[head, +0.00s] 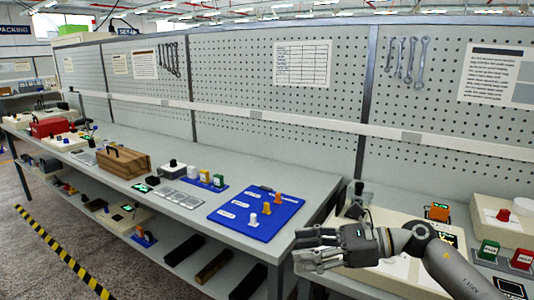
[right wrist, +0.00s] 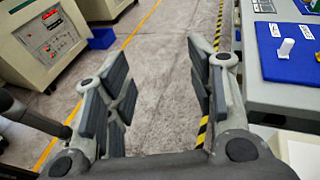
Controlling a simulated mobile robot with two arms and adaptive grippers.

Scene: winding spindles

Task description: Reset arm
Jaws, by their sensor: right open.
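My right arm (head: 425,255) reaches in from the lower right of the head view. Its gripper (head: 308,248) points left, in front of the workbench edge and to the lower right of the blue mat (head: 237,222). In the right wrist view the gripper (right wrist: 160,80) is open, with nothing between its fingers and the floor behind them. My left gripper is in neither view.
The workbench (head: 310,185) runs along a pegboard wall. A brown wooden case (head: 123,162) stands farther left. Green (head: 488,250) and red button boxes are at the right. A cream machine (right wrist: 45,40) stands across the aisle.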

